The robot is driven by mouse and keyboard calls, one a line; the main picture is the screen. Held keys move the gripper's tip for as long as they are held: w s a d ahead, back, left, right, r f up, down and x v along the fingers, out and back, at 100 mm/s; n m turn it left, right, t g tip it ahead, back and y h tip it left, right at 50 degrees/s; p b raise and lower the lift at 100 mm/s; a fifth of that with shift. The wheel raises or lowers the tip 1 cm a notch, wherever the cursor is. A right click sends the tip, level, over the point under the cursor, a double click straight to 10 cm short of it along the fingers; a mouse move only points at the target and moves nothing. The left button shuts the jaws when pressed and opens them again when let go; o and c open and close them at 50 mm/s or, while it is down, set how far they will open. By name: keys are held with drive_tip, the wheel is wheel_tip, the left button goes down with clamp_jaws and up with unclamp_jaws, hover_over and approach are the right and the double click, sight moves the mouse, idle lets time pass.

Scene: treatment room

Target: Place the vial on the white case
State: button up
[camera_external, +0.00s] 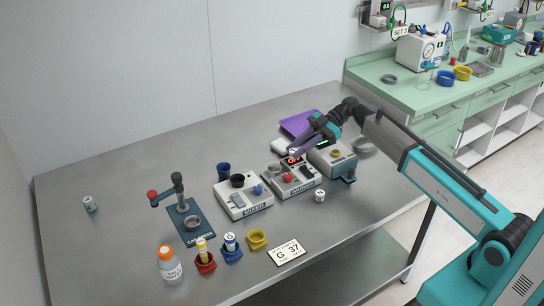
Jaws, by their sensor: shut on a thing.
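My gripper (297,153) is above the back part of the grey-white device labelled like "WARMER" (303,186). It is shut on a small white vial (293,155), mostly hidden by the fingers. A red patch shows just below it; I cannot tell if the vial touches the device. Other small vials stand on the table at the right (319,196) and far left (89,203). Two more stand in a red cup (205,264) and a blue cup (232,251).
A purple tray (298,124) lies behind the case. The table's left back is clear.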

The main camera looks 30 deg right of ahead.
drive_tip(key=shift+m+t, duration=0.6)
drive_tip(key=shift+t, duration=0.1)
drive_tip(key=d, duration=0.8)
drive_tip(key=shift+s+d+f, duration=0.1)
drive_tip(key=shift+s+d, duration=0.2)
drive_tip(key=shift+d, duration=0.05)
drive_tip(key=shift+w, duration=0.1)
drive_tip(key=p, duration=0.3)
hover_over(286, 142)
drive_tip(key=shift+f, duration=0.7)
drive_tip(key=shift+f, duration=0.15)
drive_tip(key=shift+f, duration=1.65)
drive_tip(key=shift+f, duration=0.15)
